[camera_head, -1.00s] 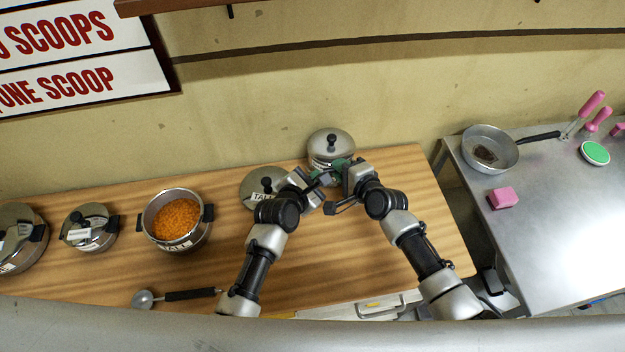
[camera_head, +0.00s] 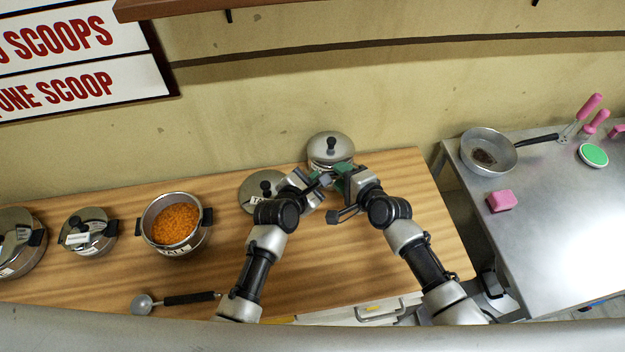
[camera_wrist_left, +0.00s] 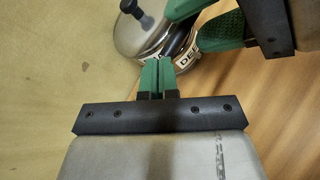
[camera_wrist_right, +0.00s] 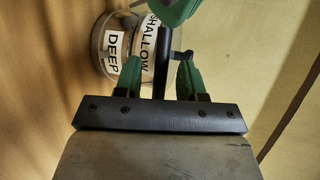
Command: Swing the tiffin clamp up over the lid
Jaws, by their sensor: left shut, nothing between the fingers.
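The tiffin (camera_head: 331,160) stands upright at the back of the wooden counter. Its silver lid (camera_head: 317,143) has a black knob. In the right wrist view its side shows DEEP and SHALLOW labels (camera_wrist_right: 117,52). A black bar (camera_wrist_right: 162,60), apparently the clamp, projects from the tiffin between the fingers of my right gripper (camera_wrist_right: 160,72). Those fingers are open, with gaps on both sides of the bar. My left gripper (camera_wrist_left: 158,72) is shut and empty, its tips close to the tiffin's near side. The arms partly hide the tiffin's front in the head view.
A lid (camera_head: 249,190) lies left of my left gripper. A pot of orange grains (camera_head: 203,232), other lidded pots and a ladle (camera_head: 142,304) are further left. A steel table (camera_head: 540,250) with a pan (camera_head: 478,166) stands right, across a gap.

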